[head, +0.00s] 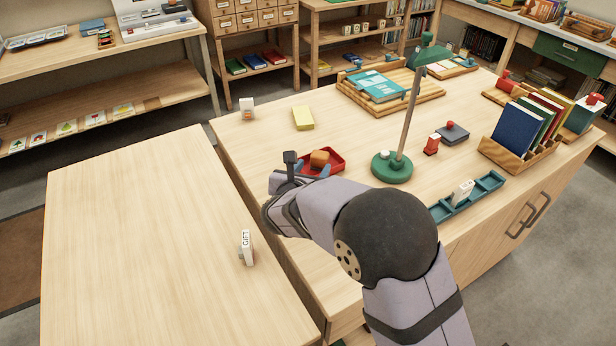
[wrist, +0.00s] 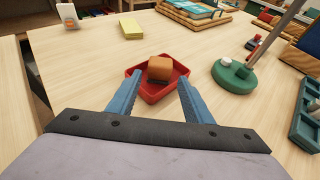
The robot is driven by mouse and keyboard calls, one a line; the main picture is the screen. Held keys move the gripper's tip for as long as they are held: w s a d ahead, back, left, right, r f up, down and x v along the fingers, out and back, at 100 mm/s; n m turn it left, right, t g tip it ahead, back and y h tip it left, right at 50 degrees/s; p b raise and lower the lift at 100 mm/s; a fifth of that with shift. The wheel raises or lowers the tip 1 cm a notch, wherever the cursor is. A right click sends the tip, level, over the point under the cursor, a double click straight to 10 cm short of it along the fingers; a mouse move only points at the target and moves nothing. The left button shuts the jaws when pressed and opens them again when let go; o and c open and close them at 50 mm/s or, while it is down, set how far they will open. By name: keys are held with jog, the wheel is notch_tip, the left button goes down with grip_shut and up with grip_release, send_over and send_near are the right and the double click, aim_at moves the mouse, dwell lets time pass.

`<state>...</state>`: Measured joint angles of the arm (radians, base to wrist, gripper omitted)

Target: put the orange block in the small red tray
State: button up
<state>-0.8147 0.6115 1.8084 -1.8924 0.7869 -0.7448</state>
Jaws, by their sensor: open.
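The orange block (wrist: 160,68) sits inside the small red tray (wrist: 153,97), toward its far side in the wrist view. In the head view the orange block (head: 319,158) also shows in the red tray (head: 338,158), partly behind my gripper. My gripper (wrist: 158,88) is open, with its two blue fingers apart on the near side of the tray. Nothing is between the fingers, and the block lies beyond the fingertips. In the head view my gripper (head: 318,170) is at the near left edge of the tray. Whether the fingers touch the tray is unclear.
A green round base (head: 392,167) with an upright post stands right of the tray. A yellow pad (head: 303,118) lies behind it. A teal tray (head: 484,191) is at the right. The pale table (head: 130,230) at left is mostly clear, with a GIFT card (head: 247,247).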

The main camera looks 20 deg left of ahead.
jog(key=shift+v, duration=2.35)
jog(key=s+d+r+m+g+h+p, duration=0.1)
jog(key=s+d+m+g+h+p, duration=0.25)
jog(key=d+m, duration=0.7)
jog(key=s+d+m+g+h+p, duration=0.25)
jog(key=d+m+g, duration=0.2)
jog(key=d, duration=1.05)
jog(key=s+d+r+m+g+y+p, duration=0.1)
jog(key=s+d+m+g+y+p, duration=0.1)
jog(key=s+m, duration=0.8)
jog(key=s+d+r+m+g+y+p, duration=0.2)
jog(key=s+m+p, duration=0.4)
jog(key=s+m, duration=0.4)
jog(key=shift+d+m+g+y, duration=0.5)
jog(key=shift+d+g+y, duration=0.3)
jog(key=shift+y, duration=0.2)
jog(key=shift+r, duration=0.1)
